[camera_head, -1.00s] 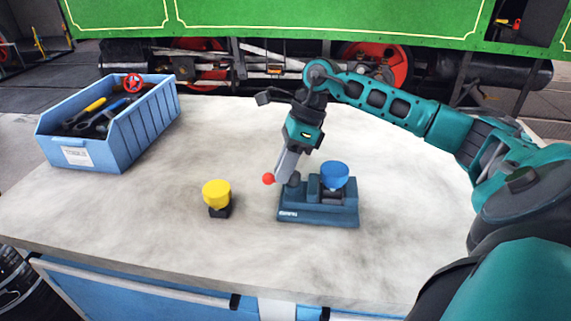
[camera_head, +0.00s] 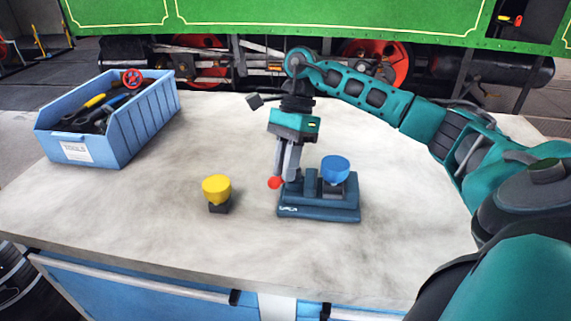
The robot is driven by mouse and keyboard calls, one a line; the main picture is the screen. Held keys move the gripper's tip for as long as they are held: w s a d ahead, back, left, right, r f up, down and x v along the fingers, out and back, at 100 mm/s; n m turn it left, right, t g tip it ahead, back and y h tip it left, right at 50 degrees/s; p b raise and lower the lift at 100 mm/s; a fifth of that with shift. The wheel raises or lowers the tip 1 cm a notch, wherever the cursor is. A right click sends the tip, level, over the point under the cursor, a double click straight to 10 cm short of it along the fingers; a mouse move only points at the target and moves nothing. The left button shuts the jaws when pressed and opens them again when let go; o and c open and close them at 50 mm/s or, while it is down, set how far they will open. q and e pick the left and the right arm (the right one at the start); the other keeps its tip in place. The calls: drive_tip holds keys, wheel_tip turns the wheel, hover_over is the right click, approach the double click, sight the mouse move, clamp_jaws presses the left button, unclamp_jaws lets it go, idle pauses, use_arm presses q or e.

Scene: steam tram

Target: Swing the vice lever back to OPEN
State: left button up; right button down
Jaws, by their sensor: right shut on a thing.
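The vice (camera_head: 335,210) is a dark blue block on the worktop, right of the picture's middle. A piece with a round blue top (camera_head: 335,169) sits in it. The vice lever ends in a red ball (camera_head: 275,182) at the vice's left side; the rest of the lever is mostly hidden by my fingers. My right gripper (camera_head: 287,177) points down at the vice's left end, its fingers shut on the lever just right of the red ball. My left gripper is not in view.
A yellow-topped piece (camera_head: 217,189) on a dark foot stands left of the vice. A blue tool crate (camera_head: 134,135) with several tools is at the back left. The worktop (camera_head: 130,215) is otherwise clear. A green steam tram (camera_head: 300,20) stands behind.

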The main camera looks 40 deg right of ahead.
idle(0.4)
drive_tip(key=c, duration=1.1)
unclamp_jaws()
use_arm(q)
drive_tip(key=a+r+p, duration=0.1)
drive_tip(key=p, duration=0.2)
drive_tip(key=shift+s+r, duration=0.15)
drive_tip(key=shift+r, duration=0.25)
use_arm(e)
drive_tip(key=v, duration=1.3)
drive_tip(key=shift+a, duration=0.1)
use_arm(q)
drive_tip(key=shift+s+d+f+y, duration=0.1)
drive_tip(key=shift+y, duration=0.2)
use_arm(e)
drive_tip(key=shift+f, duration=0.1)
